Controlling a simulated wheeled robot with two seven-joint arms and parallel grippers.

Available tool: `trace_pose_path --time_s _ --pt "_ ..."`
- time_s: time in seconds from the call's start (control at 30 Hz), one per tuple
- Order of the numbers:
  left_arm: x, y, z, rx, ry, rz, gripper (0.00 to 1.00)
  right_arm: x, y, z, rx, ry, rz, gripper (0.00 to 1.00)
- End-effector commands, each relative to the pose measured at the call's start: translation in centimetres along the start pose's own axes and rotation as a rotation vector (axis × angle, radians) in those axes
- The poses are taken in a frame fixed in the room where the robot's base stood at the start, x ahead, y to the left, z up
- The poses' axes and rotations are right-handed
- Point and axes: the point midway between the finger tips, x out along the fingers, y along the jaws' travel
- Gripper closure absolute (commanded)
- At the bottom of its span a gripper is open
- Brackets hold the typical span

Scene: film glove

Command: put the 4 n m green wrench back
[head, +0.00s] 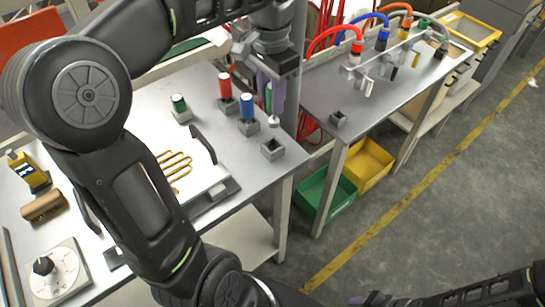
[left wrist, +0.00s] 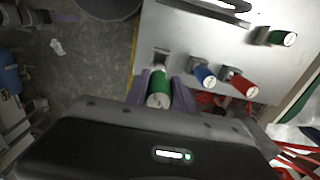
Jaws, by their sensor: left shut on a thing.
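My left gripper (head: 271,98) is shut on a green wrench (head: 268,98), which hangs upright between its purple fingers. The left wrist view shows the green wrench's round end (left wrist: 158,97) between the fingers (left wrist: 159,93). An empty square holder (head: 272,149) stands on the near table, just below the wrench's tip in the head view. The holder also shows just beyond the wrench in the left wrist view (left wrist: 161,56). The tip looks above the holder and apart from it. I cannot read any marking on the wrench. My right gripper is out of view.
A blue wrench (head: 248,107), a red wrench (head: 225,87) and another green-topped tool (head: 179,104) stand in holders on the near table (head: 230,152). The second table (head: 385,95) carries another empty holder (head: 338,118) and hanging tools with coloured hoses. Green (head: 325,196) and yellow bins sit below.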

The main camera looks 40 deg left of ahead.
Motion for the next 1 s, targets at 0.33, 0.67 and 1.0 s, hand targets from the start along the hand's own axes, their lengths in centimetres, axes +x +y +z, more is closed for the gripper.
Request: trace_pose_path --time_s 0.33,0.67,1.0 --pt "0.0 0.0 0.2 0.005 -0.001 0.0 1.0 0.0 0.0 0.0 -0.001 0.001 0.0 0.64" --pt "5.0 0.0 0.2 0.003 -0.004 0.002 1.0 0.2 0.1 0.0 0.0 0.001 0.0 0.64" --pt "6.1 -0.1 0.1 0.003 0.0 -0.001 1.0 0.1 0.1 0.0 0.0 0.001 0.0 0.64"
